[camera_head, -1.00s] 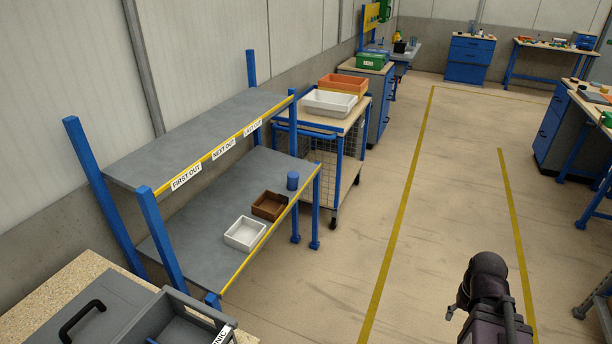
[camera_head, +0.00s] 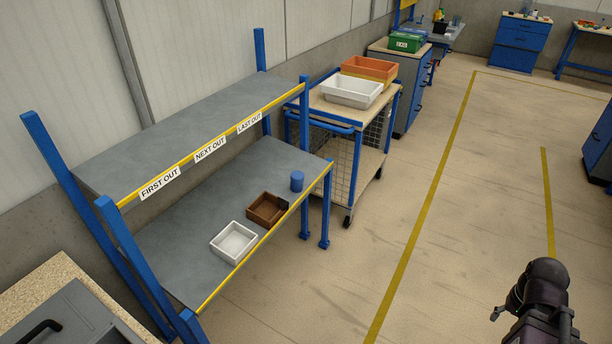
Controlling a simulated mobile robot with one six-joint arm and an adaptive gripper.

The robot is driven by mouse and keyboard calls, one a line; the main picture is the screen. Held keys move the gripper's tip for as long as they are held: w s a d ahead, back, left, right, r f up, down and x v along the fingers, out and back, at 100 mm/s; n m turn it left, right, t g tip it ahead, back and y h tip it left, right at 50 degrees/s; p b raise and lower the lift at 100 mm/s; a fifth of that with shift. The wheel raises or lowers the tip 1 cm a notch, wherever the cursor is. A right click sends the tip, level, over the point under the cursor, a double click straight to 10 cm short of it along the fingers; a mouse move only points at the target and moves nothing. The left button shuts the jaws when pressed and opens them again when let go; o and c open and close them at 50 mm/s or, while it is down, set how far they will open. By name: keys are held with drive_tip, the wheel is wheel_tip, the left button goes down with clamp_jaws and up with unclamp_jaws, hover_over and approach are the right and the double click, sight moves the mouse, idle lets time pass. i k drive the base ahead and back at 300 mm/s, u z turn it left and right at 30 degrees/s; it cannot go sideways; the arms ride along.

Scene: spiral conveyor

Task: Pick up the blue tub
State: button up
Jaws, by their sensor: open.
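The blue tub (camera_head: 297,181) is a small upright cylinder. It stands near the right end of the lower grey shelf (camera_head: 175,235), close to the yellow front edge. A brown box (camera_head: 267,209) and then a white box (camera_head: 233,242) sit to its left on the same shelf, apart from it. A dark part of my arm shows at the bottom right, over the floor and far from the tub. My gripper's fingers are not in view.
The upper shelf (camera_head: 190,130) has labels FIRST OUT, NEXT OUT and LAST OUT and is empty. Blue posts frame the rack. A wire-sided trolley (camera_head: 345,155) with a white tray (camera_head: 351,91) and an orange tray (camera_head: 370,68) stands beyond. The floor in front is clear.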

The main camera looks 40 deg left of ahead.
sight(297, 178)
drive_tip(key=u, duration=0.25)
drive_tip(key=i, duration=0.75)
drive_tip(key=u, duration=0.75)
drive_tip(key=i, duration=0.7)
drive_tip(key=u, duration=0.4)
